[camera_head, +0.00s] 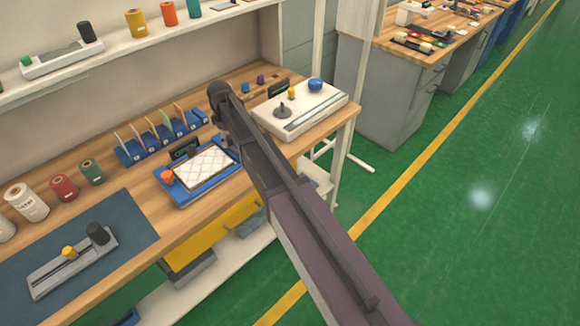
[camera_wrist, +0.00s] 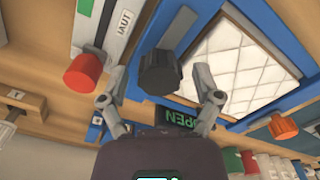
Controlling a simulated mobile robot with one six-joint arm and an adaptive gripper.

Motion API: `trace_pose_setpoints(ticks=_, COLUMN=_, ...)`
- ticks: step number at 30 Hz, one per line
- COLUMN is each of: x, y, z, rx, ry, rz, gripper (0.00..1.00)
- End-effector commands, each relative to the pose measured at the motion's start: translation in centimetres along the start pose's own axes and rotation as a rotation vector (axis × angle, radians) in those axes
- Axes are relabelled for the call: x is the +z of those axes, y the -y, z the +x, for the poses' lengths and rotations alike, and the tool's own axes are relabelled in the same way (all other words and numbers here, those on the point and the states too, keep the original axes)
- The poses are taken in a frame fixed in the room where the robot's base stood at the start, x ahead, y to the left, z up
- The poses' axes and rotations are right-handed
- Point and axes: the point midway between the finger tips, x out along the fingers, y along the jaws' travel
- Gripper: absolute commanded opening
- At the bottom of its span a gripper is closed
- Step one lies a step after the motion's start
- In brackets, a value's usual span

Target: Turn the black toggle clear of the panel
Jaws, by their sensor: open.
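The black toggle (camera_wrist: 160,74) is at the middle of the wrist view, with a grey bar beside it reaching up along the blue frame (camera_wrist: 222,17). The white quilted panel (camera_wrist: 238,62) lies inside that frame, right of the toggle. In the head view the panel (camera_head: 205,165) sits in a blue tray (camera_head: 198,198) on the bench. My gripper (camera_wrist: 160,86) is open, one finger on each side of the toggle; contact cannot be told. In the head view my arm hides the gripper and probably the toggle.
An orange knob (camera_wrist: 283,127) is at the frame's other side, and a red knob (camera_wrist: 82,72) left of my fingers. An OPEN sign (camera_wrist: 180,118) is close by the right finger. A white box with a blue knob (camera_head: 315,85) and a blue rack (camera_head: 133,157) stand nearby.

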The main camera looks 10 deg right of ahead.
Motion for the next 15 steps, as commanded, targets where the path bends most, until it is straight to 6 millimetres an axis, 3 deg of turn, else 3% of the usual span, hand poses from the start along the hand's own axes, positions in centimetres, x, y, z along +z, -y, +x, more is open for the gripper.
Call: trace_pose_setpoints(ticks=15, x=-0.01, y=0.07, z=0.0, rx=0.0, ry=0.0, rz=0.27, gripper=0.82)
